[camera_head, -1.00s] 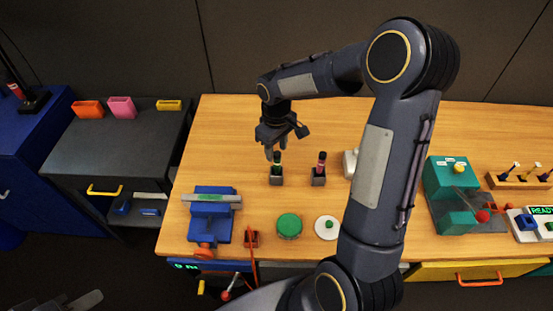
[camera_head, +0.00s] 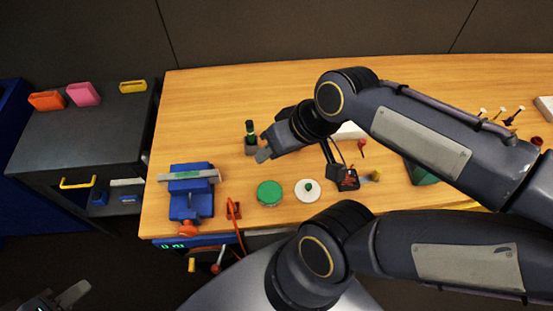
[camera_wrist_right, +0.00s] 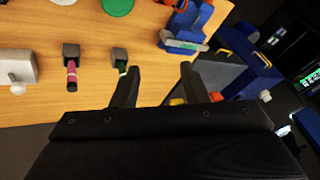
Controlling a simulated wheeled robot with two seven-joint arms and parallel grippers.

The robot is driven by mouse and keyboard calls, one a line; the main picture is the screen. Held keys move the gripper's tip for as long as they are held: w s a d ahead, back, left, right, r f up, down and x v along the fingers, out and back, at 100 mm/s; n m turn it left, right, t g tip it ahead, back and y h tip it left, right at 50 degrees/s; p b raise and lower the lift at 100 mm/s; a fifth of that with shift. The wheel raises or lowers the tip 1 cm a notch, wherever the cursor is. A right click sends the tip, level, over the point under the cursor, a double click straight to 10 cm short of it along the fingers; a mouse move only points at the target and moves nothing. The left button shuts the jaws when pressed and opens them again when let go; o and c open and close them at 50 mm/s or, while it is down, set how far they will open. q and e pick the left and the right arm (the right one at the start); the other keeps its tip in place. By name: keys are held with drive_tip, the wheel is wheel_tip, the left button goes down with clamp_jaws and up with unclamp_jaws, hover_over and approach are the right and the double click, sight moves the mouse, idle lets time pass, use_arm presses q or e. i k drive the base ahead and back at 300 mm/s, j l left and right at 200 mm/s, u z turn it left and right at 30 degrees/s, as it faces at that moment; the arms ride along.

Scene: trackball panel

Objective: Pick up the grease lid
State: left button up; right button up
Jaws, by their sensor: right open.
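A white round lid with a green knob (camera_head: 308,190) lies on the wooden table; I take it for the grease lid. A green round tin (camera_head: 270,193) stands just left of it and shows at the top edge of the right wrist view (camera_wrist_right: 118,5). My right gripper (camera_head: 264,154) is above the table, behind and left of the lid and apart from it. In the right wrist view its two fingers (camera_wrist_right: 158,84) are spread, with nothing held between them. Only part of my left gripper (camera_head: 70,294) shows, at the lower left corner, away from the table; its opening is unclear.
A green-capped marker in a block (camera_head: 250,140) stands close to my right gripper. A pink marker (camera_wrist_right: 72,74) shows in the wrist view. A blue vise (camera_head: 190,195) and a red cable holder (camera_head: 234,209) are left of the tin. A black holder (camera_head: 343,178) is right of the lid.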

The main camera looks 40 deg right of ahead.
sight(308, 191)
drive_tip(key=k+l+z, duration=0.1)
drive_tip(key=z, duration=0.95)
drive_tip(key=k+l, duration=0.05)
